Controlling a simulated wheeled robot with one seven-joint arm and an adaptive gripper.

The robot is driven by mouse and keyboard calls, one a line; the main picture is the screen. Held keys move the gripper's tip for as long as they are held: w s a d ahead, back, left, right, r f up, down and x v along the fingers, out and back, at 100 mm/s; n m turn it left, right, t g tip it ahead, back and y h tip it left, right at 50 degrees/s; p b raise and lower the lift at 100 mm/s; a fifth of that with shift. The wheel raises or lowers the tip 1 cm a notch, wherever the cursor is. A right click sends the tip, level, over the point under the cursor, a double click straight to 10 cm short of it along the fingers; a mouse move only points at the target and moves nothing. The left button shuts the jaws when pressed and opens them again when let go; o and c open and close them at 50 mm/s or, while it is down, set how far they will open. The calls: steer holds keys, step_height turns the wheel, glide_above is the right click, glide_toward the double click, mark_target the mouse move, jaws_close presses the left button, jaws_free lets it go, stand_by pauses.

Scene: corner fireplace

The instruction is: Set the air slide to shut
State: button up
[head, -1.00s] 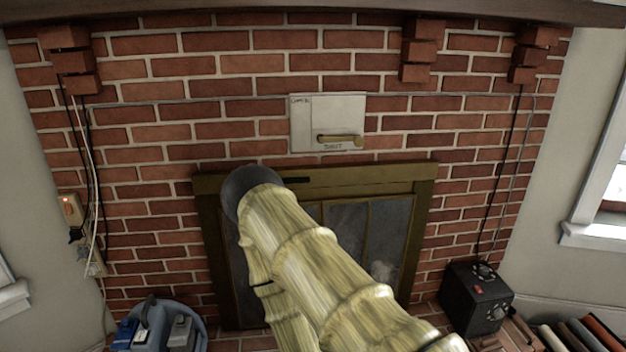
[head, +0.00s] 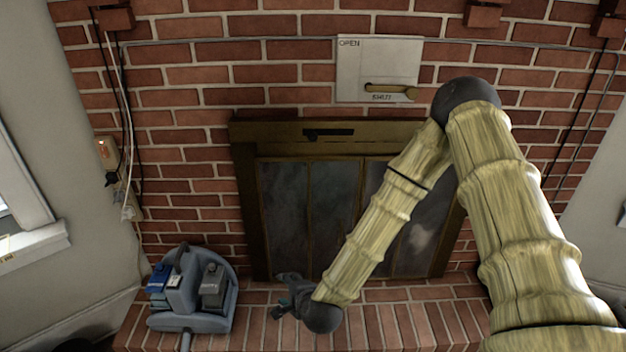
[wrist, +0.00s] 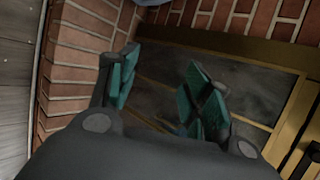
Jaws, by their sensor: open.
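A pale plate (head: 350,68) on the brick wall above the fireplace reads OPEN at its upper left and SHUT at its lower edge. Its brass handle (head: 390,88) lies level just above SHUT. A dark slot piece (head: 328,133) sits in the top of the brass fireplace frame (head: 270,135). I cannot tell which of the two is the air slide. My gripper (head: 288,296) hangs low before the fireplace, well below both and touching neither. In the wrist view its teal-padded fingers (wrist: 162,88) are apart, with nothing between them.
A blue-grey caddy (head: 195,298) stands on the brick hearth (head: 400,325), left of my gripper. Glass fireplace doors (head: 285,210) are behind my arm. An outlet with cords (head: 108,155) is on the left wall. The wall in front of the plate's left side is clear.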

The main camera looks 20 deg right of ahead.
steer(key=w+d+r+m+t+h+b, duration=0.2)
steer(key=w+d+r+m+t, duration=0.2)
steer(key=w+r+m, duration=0.75)
steer(key=m+t+h, duration=0.3)
steer(key=m+h, duration=0.2)
steer(key=m, duration=0.4)
glide_toward(312, 137)
steer(key=p+x, duration=0.1)
steer(key=x, duration=0.8)
steer(key=shift+w+d, duration=0.2)
steer(key=shift+w, duration=0.1)
jaws_close()
